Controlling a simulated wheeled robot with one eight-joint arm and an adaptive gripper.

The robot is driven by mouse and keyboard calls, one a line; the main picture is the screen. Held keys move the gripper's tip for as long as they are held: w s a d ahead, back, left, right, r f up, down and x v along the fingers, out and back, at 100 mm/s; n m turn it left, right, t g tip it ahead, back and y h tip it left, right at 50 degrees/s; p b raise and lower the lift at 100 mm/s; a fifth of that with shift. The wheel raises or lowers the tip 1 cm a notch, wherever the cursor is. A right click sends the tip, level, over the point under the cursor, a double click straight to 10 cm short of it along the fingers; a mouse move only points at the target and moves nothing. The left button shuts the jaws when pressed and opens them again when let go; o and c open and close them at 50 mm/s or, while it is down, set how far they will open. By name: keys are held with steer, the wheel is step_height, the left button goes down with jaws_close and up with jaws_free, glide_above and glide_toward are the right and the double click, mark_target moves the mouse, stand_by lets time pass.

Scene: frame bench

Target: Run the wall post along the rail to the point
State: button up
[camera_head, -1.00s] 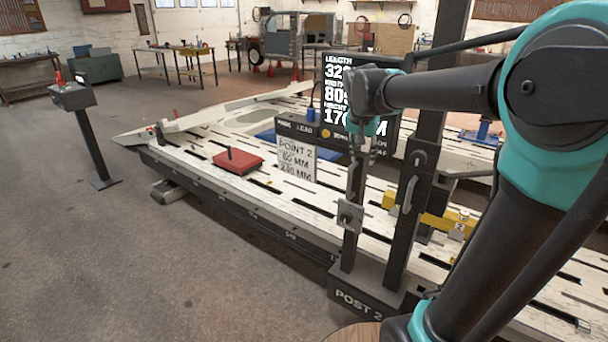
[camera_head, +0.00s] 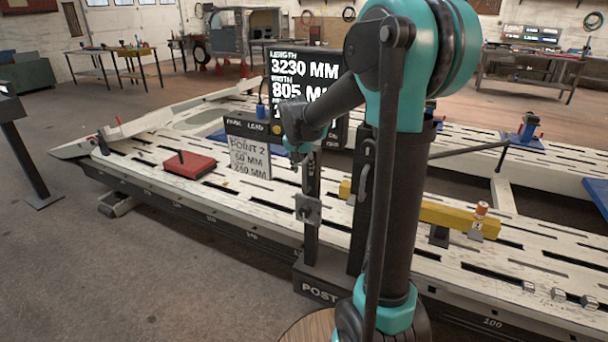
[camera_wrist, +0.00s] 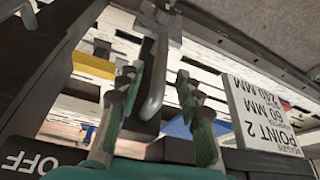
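The wall post (camera_head: 311,225) stands upright at the bench's near edge, on a dark base (camera_head: 318,289) lettered POST. My arm hides part of it and part of the lettering. The numbered rail (camera_head: 225,226) runs along that edge. A card (camera_head: 250,158) reads POINT 2, with what looks like 60 MM and 240 MM. My gripper (camera_head: 298,148) is at the post's upper part, small and partly hidden in the head view. In the wrist view its green fingers (camera_wrist: 155,112) are apart, with a grey bar handle (camera_wrist: 155,80) between them and gaps visible on both sides.
A screen (camera_head: 300,75) shows length and width figures behind the post. A red block (camera_head: 190,164) lies on the slotted bench (camera_head: 130,150). A yellow bar (camera_head: 455,217) lies right of my arm. Open floor (camera_head: 110,270) is at front left.

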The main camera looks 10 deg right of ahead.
steer(key=shift+x, duration=1.85)
steer(key=shift+c, duration=0.5)
jaws_close()
